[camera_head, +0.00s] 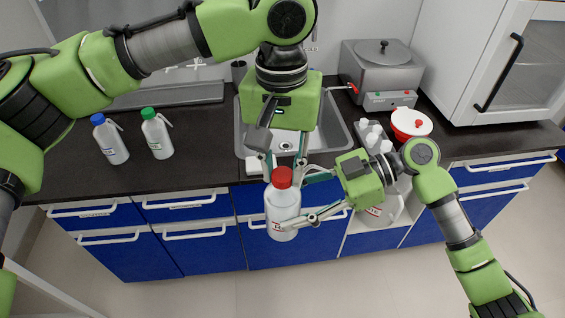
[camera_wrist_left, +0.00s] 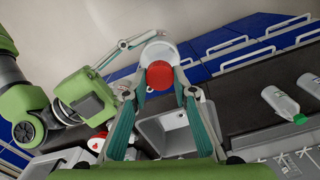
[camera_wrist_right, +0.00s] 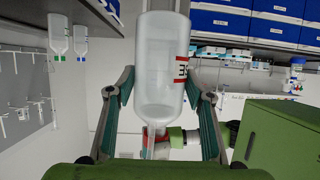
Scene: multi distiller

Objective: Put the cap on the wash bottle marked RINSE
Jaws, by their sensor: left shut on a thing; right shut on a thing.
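The wash bottle (camera_head: 281,216) is translucent white with red lettering, only partly legible. It is held roughly upright in front of the counter edge. My right gripper (camera_head: 312,219) is shut around its body; the right wrist view shows the bottle (camera_wrist_right: 160,75) between the fingers. The red cap (camera_head: 282,177) is at the bottle's top, and it also shows in the left wrist view (camera_wrist_left: 160,75). My left gripper (camera_head: 284,168) comes from above and is shut on the cap. The cap hides the neck, so I cannot tell whether it is fully seated.
A blue-capped bottle (camera_head: 111,143) and a green-capped bottle (camera_head: 157,137) stand on the counter at left. A sink (camera_head: 340,130) lies behind my left gripper.

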